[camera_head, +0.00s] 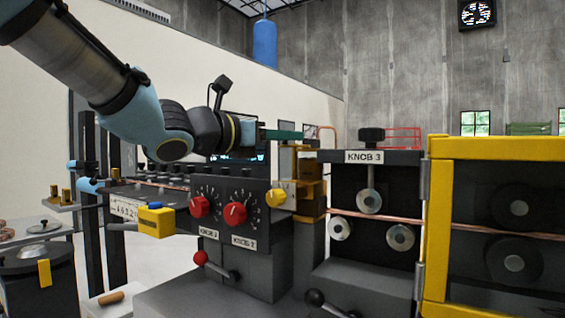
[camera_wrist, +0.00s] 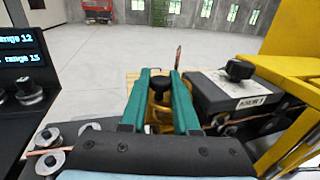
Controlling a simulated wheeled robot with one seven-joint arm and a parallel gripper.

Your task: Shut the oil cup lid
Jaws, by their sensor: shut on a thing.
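My gripper (camera_head: 300,134) reaches level to the right, with long green fingers above a yellow-brass fixture (camera_head: 311,168). In the wrist view, my gripper's two fingers (camera_wrist: 160,74) stand either side of a dark round knob (camera_wrist: 162,87). The gripper is shut on this knob, which sits over the yellow body (camera_wrist: 157,113) of the fixture. I cannot clearly tell the oil cup lid from the knob and fixture. The fingers cover part of it, and its hinge is not seen.
A control panel (camera_head: 232,188) with red and yellow knobs stands below my arm. To the right are the KNOB 3 block (camera_head: 345,185), a copper tube (camera_head: 345,213) on rollers and a yellow-framed guard (camera_head: 434,200). A dark pot (camera_head: 25,282) stands at the lower left.

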